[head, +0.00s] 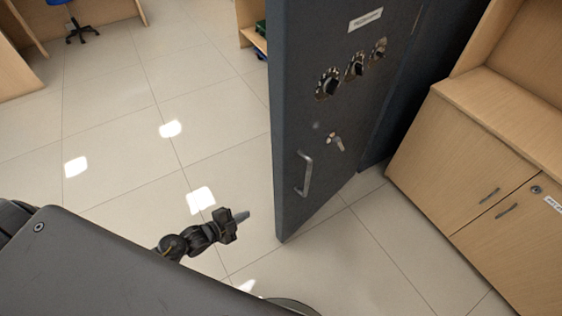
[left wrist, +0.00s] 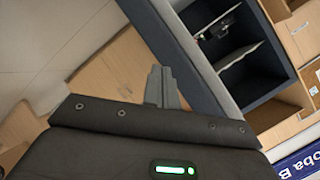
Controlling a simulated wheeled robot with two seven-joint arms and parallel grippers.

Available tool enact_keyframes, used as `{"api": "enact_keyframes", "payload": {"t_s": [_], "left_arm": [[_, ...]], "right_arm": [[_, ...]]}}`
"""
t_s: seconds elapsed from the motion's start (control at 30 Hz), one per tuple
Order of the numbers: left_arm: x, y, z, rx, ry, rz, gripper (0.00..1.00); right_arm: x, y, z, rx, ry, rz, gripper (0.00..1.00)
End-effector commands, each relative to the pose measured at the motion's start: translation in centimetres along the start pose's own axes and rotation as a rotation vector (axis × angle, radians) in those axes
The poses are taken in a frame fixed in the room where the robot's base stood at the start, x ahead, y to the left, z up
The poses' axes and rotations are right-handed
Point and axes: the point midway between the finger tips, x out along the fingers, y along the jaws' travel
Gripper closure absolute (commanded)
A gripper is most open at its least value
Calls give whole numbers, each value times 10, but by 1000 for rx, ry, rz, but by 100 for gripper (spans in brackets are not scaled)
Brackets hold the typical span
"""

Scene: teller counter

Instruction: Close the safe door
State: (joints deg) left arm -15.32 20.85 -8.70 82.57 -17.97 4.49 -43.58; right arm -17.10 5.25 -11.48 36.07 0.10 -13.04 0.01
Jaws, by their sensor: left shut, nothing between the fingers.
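The safe door (head: 325,110) is a tall dark grey slab in the head view. It stands open, away from the wooden cabinets. Its face carries several round dials (head: 355,66), a key (head: 335,142) in a lock and a pale vertical handle (head: 304,174). My left gripper (head: 243,215) is shut and empty, left of the door's lower free edge with a visible gap in the picture. In the left wrist view its fingertips (left wrist: 162,84) are together, and beyond them shows the open dark safe (left wrist: 262,85) with shelves. My right gripper is not in view.
Wooden cabinets (head: 445,165) with handles stand close on the right of the door. Tiled floor (head: 110,130) is clear on the left. A blue office chair (head: 78,22) is far off at the upper left.

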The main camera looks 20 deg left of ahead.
Motion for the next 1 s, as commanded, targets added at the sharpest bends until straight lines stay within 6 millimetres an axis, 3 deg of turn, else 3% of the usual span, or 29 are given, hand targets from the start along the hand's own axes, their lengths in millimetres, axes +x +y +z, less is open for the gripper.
{"api": "enact_keyframes", "payload": {"t_s": [0.03, 0.1, 0.2, 0.3, 0.47, 0.67, 1.0], "left_arm": [[-4, -41, -34, 142, 104, -59, 100], [-14, -82, -76, 319, 224, -135, 100], [-32, -118, -125, 514, 352, -226, 100], [-46, -137, -155, 636, 428, -286, 100], [-55, -146, -172, 702, 469, -320, 100], [-48, -148, -177, 701, 468, -323, 100], [6, -158, -210, 697, 467, -323, 100]], "right_arm": [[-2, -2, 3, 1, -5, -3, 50], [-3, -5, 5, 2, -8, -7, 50], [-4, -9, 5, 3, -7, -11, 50], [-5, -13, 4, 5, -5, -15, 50], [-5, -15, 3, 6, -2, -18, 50], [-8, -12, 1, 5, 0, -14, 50], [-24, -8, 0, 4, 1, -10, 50]]}}
